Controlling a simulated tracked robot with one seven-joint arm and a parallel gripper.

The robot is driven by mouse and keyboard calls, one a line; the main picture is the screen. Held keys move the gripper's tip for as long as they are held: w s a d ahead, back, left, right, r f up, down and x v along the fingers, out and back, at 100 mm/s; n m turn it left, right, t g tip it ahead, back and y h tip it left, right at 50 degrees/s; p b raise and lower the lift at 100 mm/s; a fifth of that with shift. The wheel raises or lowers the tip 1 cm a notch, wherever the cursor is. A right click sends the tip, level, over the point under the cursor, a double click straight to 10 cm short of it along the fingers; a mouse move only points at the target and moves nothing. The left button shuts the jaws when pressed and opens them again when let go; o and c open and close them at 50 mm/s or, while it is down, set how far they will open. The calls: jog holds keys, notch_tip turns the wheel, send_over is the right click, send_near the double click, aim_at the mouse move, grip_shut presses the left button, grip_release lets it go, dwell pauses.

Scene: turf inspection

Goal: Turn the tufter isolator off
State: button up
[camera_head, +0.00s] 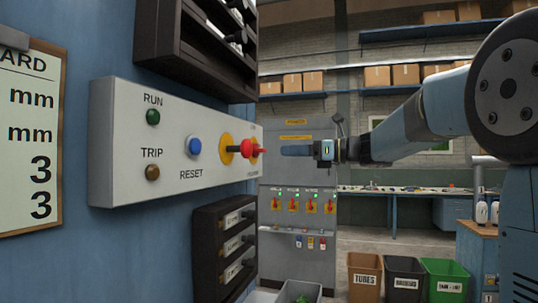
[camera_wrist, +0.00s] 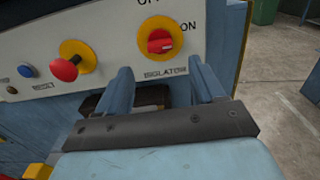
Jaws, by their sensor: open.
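The isolator (camera_wrist: 160,41) is a red rotary knob on a yellow disc at the panel's right end. In the wrist view its grip bar lies roughly level, towards the word ON at its right; OFF is partly cut off above. In the head view the isolator (camera_head: 259,151) is edge-on behind a red mushroom button (camera_head: 245,148). My gripper (camera_head: 284,151) is open and empty, its fingers pointing left at the panel, to the right of the isolator. In the wrist view my gripper's fingers (camera_wrist: 163,74) stand apart, just below the isolator in the picture, not around it.
The grey panel (camera_head: 125,184) also carries a green RUN lamp, a brown TRIP lamp and a blue RESET button (camera_head: 194,147). Dark racks stand out above (camera_head: 187,50) and below (camera_head: 215,240) it. A grey cabinet (camera_head: 298,255) with several red switches stands behind.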

aim_at(265, 151)
jog(key=x, duration=0.8)
